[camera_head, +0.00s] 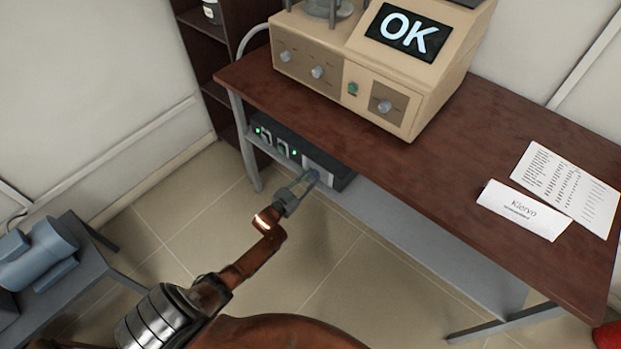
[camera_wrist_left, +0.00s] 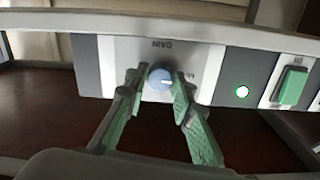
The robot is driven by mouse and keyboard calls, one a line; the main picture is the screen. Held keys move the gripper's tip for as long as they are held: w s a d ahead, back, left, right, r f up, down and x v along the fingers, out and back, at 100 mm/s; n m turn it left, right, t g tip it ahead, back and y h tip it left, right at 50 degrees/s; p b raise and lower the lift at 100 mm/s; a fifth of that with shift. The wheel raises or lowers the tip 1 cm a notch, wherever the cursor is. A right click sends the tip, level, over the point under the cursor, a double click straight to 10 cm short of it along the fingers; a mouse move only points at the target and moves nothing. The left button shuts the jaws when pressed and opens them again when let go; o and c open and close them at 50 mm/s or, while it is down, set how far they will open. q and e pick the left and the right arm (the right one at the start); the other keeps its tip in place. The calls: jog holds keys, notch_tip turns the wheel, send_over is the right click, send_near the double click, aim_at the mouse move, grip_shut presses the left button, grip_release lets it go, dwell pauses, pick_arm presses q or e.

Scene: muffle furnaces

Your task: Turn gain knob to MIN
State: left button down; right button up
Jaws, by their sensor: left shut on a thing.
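The gain knob (camera_wrist_left: 160,77) is a small blue-grey round knob on a light panel, with a pale pointer mark toward its right side in the left wrist view. The word GAIN shows upside down above it, and a partly covered label, seemingly MIN, is at its right. My left gripper (camera_head: 305,181) reaches to the front of the dark unit (camera_head: 342,176) under the table. In the left wrist view its green-padded fingers stand on both sides of the knob, shut on it. The knob is hard to make out in the head view. My right gripper is not in view.
A green switch (camera_wrist_left: 292,87) and a lit green lamp (camera_wrist_left: 242,91) are beside the knob panel. A beige instrument (camera_head: 380,70) showing OK stands on the brown table (camera_head: 440,160) above. A grey bench (camera_head: 85,262) is at the left; the floor between is clear.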

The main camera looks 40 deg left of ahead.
pick_arm(q)
jog(key=shift+f, duration=0.1)
jog(key=c, duration=1.7)
grip_release()
jog(key=shift+o, duration=0.2)
jog(key=shift+s, duration=0.2)
jog(key=s, duration=1.1)
jog(key=shift+s+a, duration=0.3)
jog(key=shift+a, duration=0.15)
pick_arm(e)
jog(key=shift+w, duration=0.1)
